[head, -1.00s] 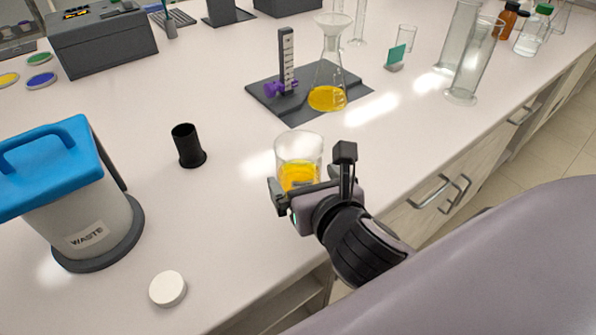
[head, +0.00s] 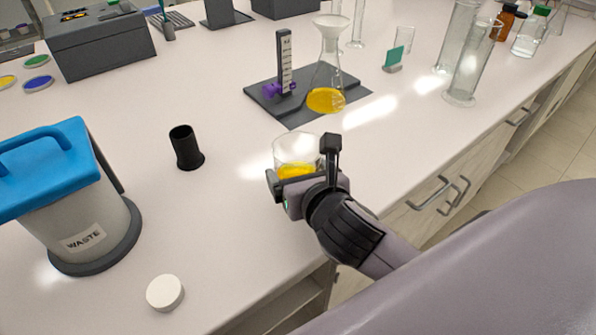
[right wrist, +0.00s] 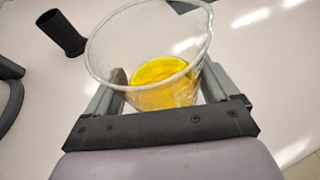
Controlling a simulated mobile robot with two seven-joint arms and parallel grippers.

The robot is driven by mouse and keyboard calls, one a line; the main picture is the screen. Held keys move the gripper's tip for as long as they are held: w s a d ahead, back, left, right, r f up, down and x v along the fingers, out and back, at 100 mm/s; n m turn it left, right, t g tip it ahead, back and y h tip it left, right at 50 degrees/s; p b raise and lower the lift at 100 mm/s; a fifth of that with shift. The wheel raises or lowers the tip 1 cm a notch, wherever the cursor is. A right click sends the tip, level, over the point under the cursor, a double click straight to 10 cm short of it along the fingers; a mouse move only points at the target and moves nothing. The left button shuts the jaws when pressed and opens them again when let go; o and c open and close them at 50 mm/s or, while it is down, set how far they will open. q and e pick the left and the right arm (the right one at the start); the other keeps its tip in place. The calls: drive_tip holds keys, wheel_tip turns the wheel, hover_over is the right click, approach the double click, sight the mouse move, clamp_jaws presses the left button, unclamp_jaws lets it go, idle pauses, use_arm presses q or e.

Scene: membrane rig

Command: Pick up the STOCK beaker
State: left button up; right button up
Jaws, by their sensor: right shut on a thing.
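A clear glass beaker (head: 297,150) with yellow liquid in its lower part is at the front right of the bench. No label can be read on it, so I cannot tell by name that it is the STOCK beaker. My right gripper (head: 299,182) is shut on the beaker, with a finger on each side of it. In the right wrist view the beaker (right wrist: 150,40) stands between the two fingers (right wrist: 162,92), its rim open towards the camera. I cannot tell whether its base touches the bench. My left gripper is not in view.
A dark stand plate (head: 268,98) behind holds a flask (head: 326,98) of yellow liquid with a funnel. A black tube holder (head: 186,148), a blue-lidded waste bin (head: 85,240) and a white cap (head: 165,293) lie left. Glass cylinders (head: 468,75) stand right.

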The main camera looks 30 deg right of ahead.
drive_tip(key=shift+r, duration=0.2)
wheel_tip(320, 180, up, 19)
drive_tip(key=p, duration=0.4)
drive_tip(key=shift+r, duration=0.2)
idle(0.6)
